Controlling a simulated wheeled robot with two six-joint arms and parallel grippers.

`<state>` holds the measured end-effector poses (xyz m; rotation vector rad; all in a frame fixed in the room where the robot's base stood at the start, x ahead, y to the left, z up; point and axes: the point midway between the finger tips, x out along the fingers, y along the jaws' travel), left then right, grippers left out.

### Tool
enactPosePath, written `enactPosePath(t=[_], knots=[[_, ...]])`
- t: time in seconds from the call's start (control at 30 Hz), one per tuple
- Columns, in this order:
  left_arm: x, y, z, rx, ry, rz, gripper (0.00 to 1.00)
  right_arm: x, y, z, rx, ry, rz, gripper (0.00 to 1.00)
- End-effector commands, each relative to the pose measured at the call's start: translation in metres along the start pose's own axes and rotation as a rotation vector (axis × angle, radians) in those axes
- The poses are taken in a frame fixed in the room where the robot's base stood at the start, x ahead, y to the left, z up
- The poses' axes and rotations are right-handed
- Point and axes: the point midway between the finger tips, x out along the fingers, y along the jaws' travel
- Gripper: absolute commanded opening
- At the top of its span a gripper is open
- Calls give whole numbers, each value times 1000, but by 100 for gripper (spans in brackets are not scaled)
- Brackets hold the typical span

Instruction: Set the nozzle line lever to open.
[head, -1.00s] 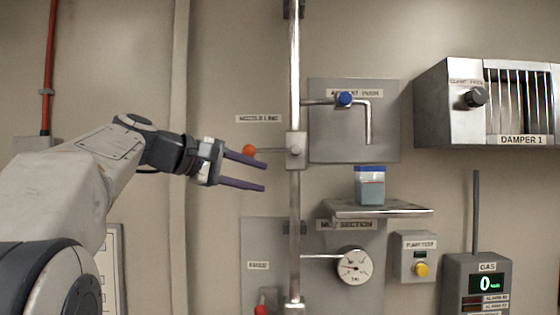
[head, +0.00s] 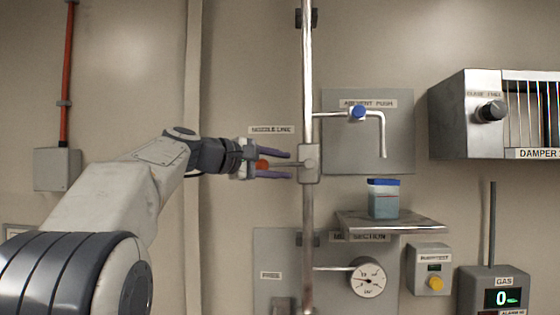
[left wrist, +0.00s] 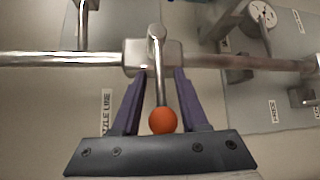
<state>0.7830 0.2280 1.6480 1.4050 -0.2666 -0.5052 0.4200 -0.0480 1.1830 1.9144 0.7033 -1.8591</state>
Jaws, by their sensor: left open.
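The nozzle line lever is a thin metal rod with an orange ball end (head: 263,165), sticking out to the left from a valve block (head: 310,165) on the vertical pipe, under the NOZZLE LINE label (head: 271,130). My left gripper (head: 290,165) is open, with its purple fingers above and below the lever. In the left wrist view the orange ball (left wrist: 162,120) and rod lie between the two spread fingers (left wrist: 153,95), close to the palm. I see a gap between the rod and each finger. My right gripper is not in view.
A blue-knobbed bent pipe (head: 358,112) is right of the vertical pipe (head: 308,70). A shelf (head: 390,223) holds a blue-lidded container (head: 383,200). A gauge (head: 367,278) sits below.

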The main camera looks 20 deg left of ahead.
Motion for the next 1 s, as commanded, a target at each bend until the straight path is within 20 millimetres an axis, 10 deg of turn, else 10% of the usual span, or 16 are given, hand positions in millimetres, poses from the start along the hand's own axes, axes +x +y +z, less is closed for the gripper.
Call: enactPosePath(t=[0.27,0.4,1.0], knots=[[2,-1,0,0,1,0,43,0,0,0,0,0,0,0],[2,-1,0,0,1,0,0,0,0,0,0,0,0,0],[2,0,0,0,0,0,0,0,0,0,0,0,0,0]])
